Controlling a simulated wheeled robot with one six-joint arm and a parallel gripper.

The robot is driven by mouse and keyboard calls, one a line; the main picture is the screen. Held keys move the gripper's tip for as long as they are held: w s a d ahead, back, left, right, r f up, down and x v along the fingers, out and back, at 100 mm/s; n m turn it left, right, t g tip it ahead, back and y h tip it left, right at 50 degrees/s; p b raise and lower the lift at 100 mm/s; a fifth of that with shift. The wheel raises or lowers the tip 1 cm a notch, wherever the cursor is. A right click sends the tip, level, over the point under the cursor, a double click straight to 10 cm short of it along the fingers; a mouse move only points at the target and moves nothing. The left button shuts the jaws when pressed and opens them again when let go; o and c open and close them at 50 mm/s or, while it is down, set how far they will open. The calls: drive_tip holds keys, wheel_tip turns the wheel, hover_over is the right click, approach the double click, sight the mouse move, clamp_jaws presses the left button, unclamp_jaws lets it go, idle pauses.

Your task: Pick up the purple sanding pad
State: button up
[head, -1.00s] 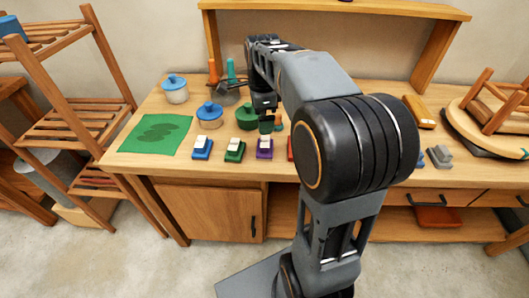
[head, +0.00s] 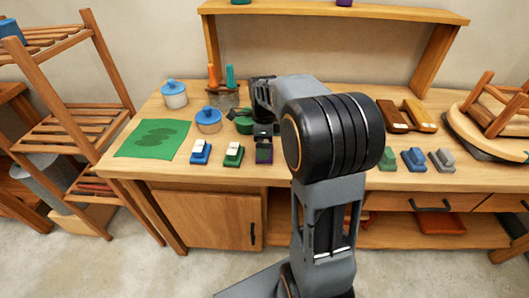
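The purple sanding pad (head: 264,156) sits near the front edge of the workbench, to the right of the green sanding pad. Its pale top is mostly hidden behind my gripper. My gripper (head: 264,141) is small and dark in the head view, low over the purple pad's top and overlapping it in the picture. I cannot tell whether its fingers touch the pad or how far apart they are.
Blue (head: 200,152) and green (head: 233,154) pads stand left of the purple one. More pads, a blue one (head: 413,159) and a grey one (head: 441,160), are right of my arm.

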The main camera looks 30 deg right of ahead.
drive_tip(key=shift+d+f, duration=0.1)
drive_tip(key=shift+f, duration=1.85)
drive_tip(key=c, duration=0.7)
drive_tip(key=shift+c, duration=0.2)
drive_tip(key=shift+r, duration=0.15)
drive_tip(key=shift+r, duration=0.55)
drive_tip(key=s+a+r, duration=0.6)
drive_tip(key=s+r, duration=0.5)
drive_tip(key=s, duration=0.1)
drive_tip(key=shift+s+a+r, duration=0.15)
drive_tip(key=shift+a+r, duration=0.2)
drive_tip(key=shift+a, duration=0.05)
